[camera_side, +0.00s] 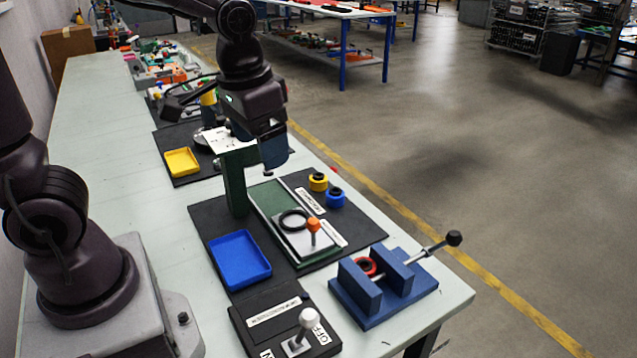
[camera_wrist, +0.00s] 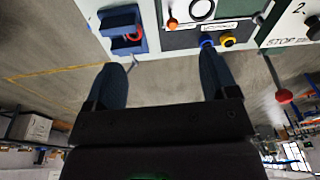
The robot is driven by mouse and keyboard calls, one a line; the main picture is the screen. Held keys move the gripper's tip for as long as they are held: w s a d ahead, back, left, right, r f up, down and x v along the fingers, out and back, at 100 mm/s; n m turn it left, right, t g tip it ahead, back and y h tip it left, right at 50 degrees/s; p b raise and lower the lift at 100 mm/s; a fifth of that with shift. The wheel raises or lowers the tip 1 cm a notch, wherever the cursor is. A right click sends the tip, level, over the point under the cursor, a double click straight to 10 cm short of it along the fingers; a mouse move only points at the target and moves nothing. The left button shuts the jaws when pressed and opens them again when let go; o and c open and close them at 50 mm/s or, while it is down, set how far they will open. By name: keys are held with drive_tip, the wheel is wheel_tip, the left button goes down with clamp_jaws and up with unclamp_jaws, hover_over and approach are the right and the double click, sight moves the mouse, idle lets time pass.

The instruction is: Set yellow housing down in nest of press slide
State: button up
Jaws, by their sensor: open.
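The yellow housing (camera_side: 318,182), a short ring-like part with a dark centre, stands on the dark mat to the right of the press. It also shows in the wrist view (camera_wrist: 227,40), beside a blue one. The press slide (camera_side: 300,243) is a light plate with an orange knob (camera_side: 313,226). Its nest, a dark ring (camera_side: 293,219), looks empty; the ring shows at the top of the wrist view (camera_wrist: 201,8). My gripper (camera_side: 274,155) is above and behind the slide, beside the press head. In the wrist view its fingers (camera_wrist: 162,75) are apart with nothing between.
A blue housing (camera_side: 336,197) stands close to the yellow one. The green press column (camera_side: 235,185) is near my gripper. A blue tray (camera_side: 239,260), a white-knobbed lever box (camera_side: 285,325) and a blue vise (camera_side: 385,285) holding a red ring (camera_side: 366,266) stand in front.

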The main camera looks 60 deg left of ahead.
drive_tip(key=w+a+f+n+g+y, duration=0.25)
drive_tip(key=w+a+f+n, duration=0.2)
drive_tip(key=w+f, duration=0.45)
drive_tip(key=n+y, duration=0.6)
drive_tip(key=n, duration=0.5)
approach(319, 176)
drive_tip(key=shift+s+d+r+t, duration=0.1)
drive_tip(key=shift+d+r+t, duration=0.25)
drive_tip(key=shift+d+r, duration=0.75)
drive_tip(key=shift+n, duration=0.65)
drive_tip(key=shift+a+f, duration=0.15)
drive_tip(key=shift+f, duration=0.1)
drive_tip(key=x, duration=1.2)
drive_tip(key=shift+s+a+f, duration=0.1)
drive_tip(key=shift+a, duration=0.1)
drive_tip(key=c, duration=1.1)
drive_tip(key=shift+o, duration=0.2)
